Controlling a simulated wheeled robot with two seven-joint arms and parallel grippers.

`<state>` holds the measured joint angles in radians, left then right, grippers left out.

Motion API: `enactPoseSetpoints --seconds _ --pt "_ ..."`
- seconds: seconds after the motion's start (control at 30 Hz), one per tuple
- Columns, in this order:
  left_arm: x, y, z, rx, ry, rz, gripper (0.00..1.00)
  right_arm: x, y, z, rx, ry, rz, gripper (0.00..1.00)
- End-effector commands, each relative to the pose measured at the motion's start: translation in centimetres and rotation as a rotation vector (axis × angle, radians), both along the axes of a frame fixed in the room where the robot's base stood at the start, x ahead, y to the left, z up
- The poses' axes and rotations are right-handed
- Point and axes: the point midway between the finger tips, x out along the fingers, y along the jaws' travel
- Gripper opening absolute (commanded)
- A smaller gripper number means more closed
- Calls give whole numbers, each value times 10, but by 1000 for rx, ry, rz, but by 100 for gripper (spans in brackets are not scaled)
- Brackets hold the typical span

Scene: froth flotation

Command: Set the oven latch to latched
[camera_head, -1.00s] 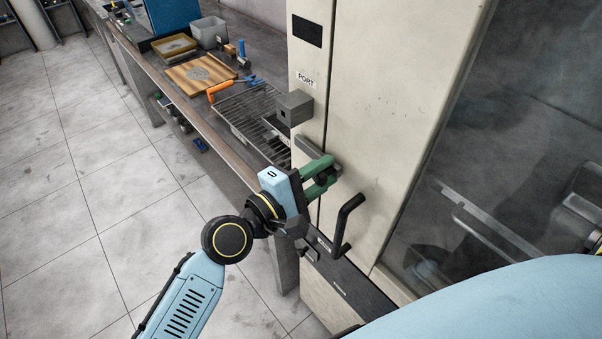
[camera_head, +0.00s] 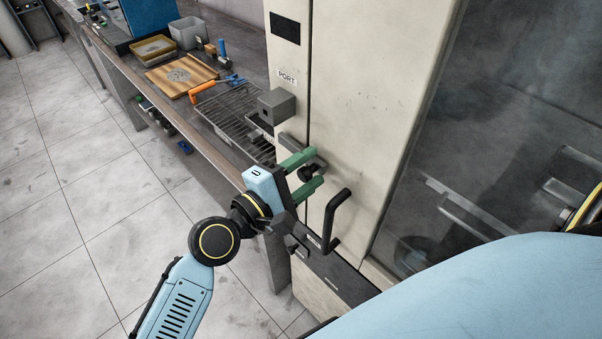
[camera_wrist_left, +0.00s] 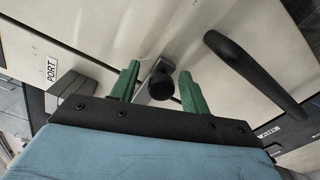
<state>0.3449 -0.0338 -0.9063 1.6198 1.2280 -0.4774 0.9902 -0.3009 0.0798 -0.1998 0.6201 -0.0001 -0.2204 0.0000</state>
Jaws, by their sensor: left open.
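The oven latch is a grey bar (camera_head: 291,143) with a black knob (camera_head: 306,173) on the cream oven front, just left of the black door handle (camera_head: 334,222). The bar slants down to the right across the door seam. My left gripper (camera_head: 317,167) is open, with its green fingers above and below the knob. In the left wrist view, the knob (camera_wrist_left: 162,87) sits between the fingers, closer to the right one. The bar's end (camera_wrist_left: 152,72) shows behind it. Whether a finger touches the knob I cannot tell. My right gripper is out of view.
A grey block (camera_head: 277,105) sticks out of the oven front just above the latch, under the PORT label (camera_head: 287,77). The black handle stands out close to the right of my fingers. A bench with a wire rack (camera_head: 238,115) and wooden board (camera_head: 182,75) lies left.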

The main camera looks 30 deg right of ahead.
Motion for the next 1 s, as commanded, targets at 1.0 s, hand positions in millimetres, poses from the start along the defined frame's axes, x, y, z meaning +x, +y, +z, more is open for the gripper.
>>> enactPoseSetpoints --seconds 1.0 --pt "-31 131 0 1 2 -2 46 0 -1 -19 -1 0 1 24"
